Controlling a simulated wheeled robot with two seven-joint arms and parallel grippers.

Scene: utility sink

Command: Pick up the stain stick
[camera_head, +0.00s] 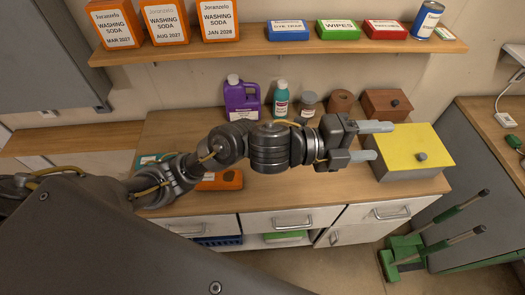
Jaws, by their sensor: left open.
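I cannot pick out a thing that is clearly labelled as the stain stick. A teal bottle (281,98) with a pale label stands upright at the back of the counter, and its label is too small to read. A teal item (148,160) lies at the counter's left, partly hidden by my left arm. My left gripper (376,142) is open, its fingers apart and pointing right, above the counter. Its fingertips overlap the left edge of the yellow-topped box (420,147) in the picture, and nothing shows between them. My right gripper is out of view.
A purple jug (242,101), a grey-lidded jar (307,104), a brown roll (341,101) and a brown box (386,104) line the counter's back. An orange item (220,180) lies near the front. The shelf (270,47) above holds orange washing soda boxes (166,22) and a green wipes box (338,30).

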